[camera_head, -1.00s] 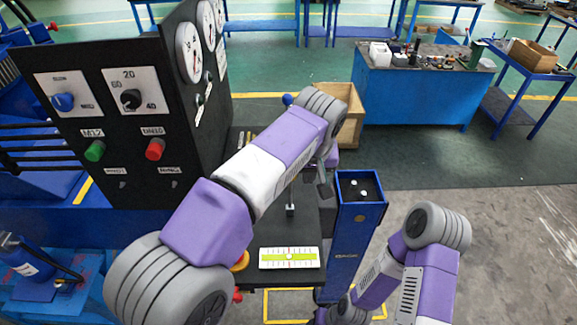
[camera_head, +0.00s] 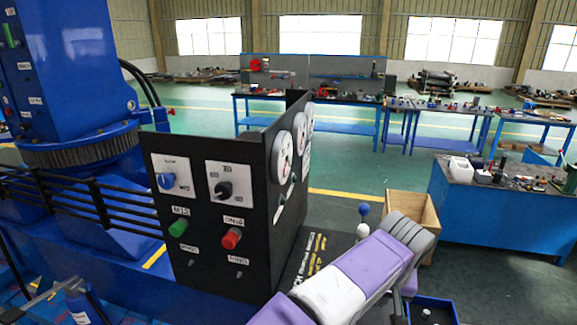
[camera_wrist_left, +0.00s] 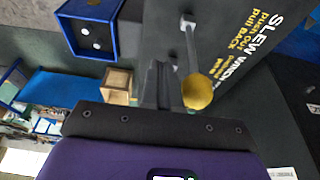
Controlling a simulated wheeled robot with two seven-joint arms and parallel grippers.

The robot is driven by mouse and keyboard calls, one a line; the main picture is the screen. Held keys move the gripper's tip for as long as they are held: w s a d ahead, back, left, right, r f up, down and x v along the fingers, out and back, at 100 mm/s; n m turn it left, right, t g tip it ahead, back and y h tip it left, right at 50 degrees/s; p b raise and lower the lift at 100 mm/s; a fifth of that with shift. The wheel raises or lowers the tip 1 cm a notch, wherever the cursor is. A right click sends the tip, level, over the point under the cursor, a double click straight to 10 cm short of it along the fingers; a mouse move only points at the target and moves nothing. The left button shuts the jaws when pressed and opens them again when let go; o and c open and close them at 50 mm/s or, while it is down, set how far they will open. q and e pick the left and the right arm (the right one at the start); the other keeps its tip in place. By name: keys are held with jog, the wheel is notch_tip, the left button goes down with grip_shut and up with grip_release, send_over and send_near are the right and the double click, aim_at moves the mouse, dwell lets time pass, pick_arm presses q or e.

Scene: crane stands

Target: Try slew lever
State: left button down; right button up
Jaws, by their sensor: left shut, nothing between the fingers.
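In the left wrist view a lever with a round yellow knob (camera_wrist_left: 197,91) rises on a thin rod from a dark plate (camera_wrist_left: 235,75) lettered SLEW and WINCH in yellow and white. My left gripper (camera_wrist_left: 158,80) is shut and empty, just left of the knob. I cannot tell whether they touch. In the head view, my left arm covers the gripper and much of the lever area. A blue-knobbed lever (camera_head: 363,209) and a pale knob (camera_head: 362,230) show behind my forearm. My right gripper is out of view.
A black control box (camera_head: 210,240) with dials, green and red buttons and gauges stands left of my arm. A wooden crate (camera_head: 411,212) and a blue bin (camera_head: 432,309) are on the right. A blue workbench (camera_head: 480,205) stands beyond them.

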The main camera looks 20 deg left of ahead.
pick_arm(q)
jog(key=shift+a, duration=0.2)
jog(key=shift+a+b, duration=0.35)
jog(key=shift+a, duration=2.7)
jog(key=d+p, duration=0.3)
jog(key=d, duration=0.4)
notch_tip(320, 180, up, 10)
jog(key=p, duration=0.8)
